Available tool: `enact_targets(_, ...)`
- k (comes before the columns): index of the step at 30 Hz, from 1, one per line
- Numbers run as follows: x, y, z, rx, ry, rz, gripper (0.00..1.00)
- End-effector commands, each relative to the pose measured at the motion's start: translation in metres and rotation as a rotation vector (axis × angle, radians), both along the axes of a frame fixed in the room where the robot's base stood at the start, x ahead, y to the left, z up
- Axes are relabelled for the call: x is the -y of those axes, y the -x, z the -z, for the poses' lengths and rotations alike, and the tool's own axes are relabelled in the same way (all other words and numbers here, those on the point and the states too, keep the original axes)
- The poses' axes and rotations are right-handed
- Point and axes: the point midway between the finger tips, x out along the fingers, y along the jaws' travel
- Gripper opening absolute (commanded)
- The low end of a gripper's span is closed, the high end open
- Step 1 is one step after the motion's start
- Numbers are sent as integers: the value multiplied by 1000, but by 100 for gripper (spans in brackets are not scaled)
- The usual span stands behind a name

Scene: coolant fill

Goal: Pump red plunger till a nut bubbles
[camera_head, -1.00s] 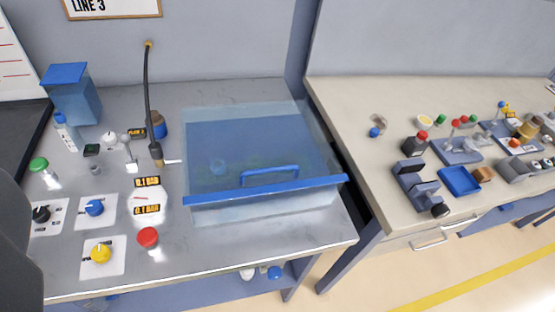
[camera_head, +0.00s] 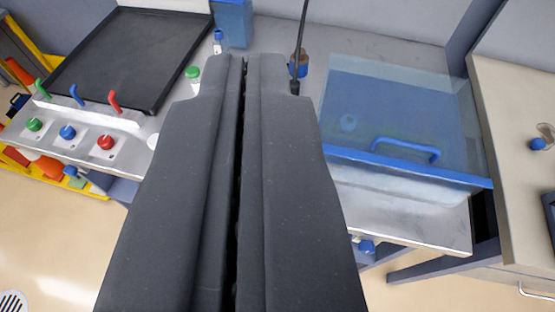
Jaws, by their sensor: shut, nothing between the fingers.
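My gripper (camera_head: 243,62) is shut and empty. Its two dark fingers fill the middle of the view and hide the bench's front panels. The red-topped plunger seen earlier near the bench's front edge is out of sight now, in the area behind my fingers. Another red knob (camera_head: 106,142) sits on a small plate at the left, beside a blue knob (camera_head: 68,132) and a green knob (camera_head: 34,125). The clear tank (camera_head: 400,172) with a blue front rim and handle stands right of my gripper. A faint round shape shows inside it; I cannot make out a nut or bubbles.
A black tray (camera_head: 130,55) lies at the back left. Red, blue and green levers stand in front of it. A green-capped bottle (camera_head: 193,80) is just left of my fingertips; a dark hose (camera_head: 299,50) rises to their right. Another bench (camera_head: 510,130) is at the right.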

Motion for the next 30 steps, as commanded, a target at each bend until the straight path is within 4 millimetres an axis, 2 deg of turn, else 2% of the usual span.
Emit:
enact_targets(6,-9,-56,66,-140,-25,59,0)
enact_targets(15,-19,-116,175,-329,-59,162,0)
enact_targets(21,-24,-139,245,-435,-70,228,0)
enact_targets(24,-25,-145,270,-471,-72,255,0)
enact_targets(27,-25,-148,289,-497,-74,273,0)
enact_targets(30,-25,-149,299,-510,-75,284,0)
